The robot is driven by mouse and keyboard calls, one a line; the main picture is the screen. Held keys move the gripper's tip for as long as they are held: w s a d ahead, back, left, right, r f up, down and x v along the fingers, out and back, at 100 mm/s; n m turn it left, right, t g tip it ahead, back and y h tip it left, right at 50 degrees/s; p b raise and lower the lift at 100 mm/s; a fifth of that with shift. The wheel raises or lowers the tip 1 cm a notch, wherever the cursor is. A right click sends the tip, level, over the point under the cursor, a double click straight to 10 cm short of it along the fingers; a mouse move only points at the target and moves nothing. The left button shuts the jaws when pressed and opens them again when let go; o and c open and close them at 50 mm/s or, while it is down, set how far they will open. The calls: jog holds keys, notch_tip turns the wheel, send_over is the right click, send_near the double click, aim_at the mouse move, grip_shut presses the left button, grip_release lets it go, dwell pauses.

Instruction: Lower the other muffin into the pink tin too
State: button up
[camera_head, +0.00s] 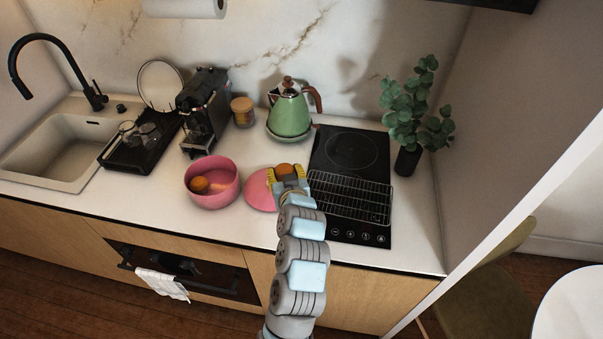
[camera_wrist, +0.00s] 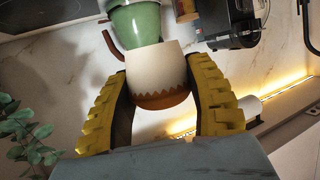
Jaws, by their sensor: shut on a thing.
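The pink tin (camera_head: 212,201) stands open on the counter, left of my gripper. A brown-topped muffin (camera_head: 200,184) lies inside it, its lower part hidden by the wall. My gripper (camera_head: 287,172) is shut on the other muffin (camera_head: 284,167), over the counter near the hob's left edge. In the wrist view, the held muffin (camera_wrist: 158,75) sits between the yellow fingers of my gripper (camera_wrist: 165,90), with a pale zigzag-edged wrapper and brown top. The round pink lid (camera_head: 261,192) lies flat on the counter beside the tin, partly hidden by my gripper.
A wire rack (camera_head: 350,196) lies over the black hob (camera_head: 349,150) to the right. A green kettle (camera_head: 289,115) stands behind my gripper. A coffee machine (camera_head: 203,105) and jar (camera_head: 243,112) stand behind the tin. A dark drying tray (camera_head: 135,150) is at left.

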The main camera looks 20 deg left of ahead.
jog(key=w+a+f+p, duration=0.1)
jog(key=a+f, duration=0.2)
jog(key=a, duration=0.8)
jog(key=w+a+f+p, duration=0.1)
jog(key=a+f, duration=0.2)
jog(key=a, duration=0.8)
jog(key=shift+w+a+f, duration=0.15)
jog(key=shift+w, duration=0.1)
jog(key=shift+f, duration=0.15)
jog(key=shift+f+b, duration=1.4)
jog(key=shift+f, duration=1)
jog(key=o, duration=1.2)
jog(key=shift+a, duration=0.1)
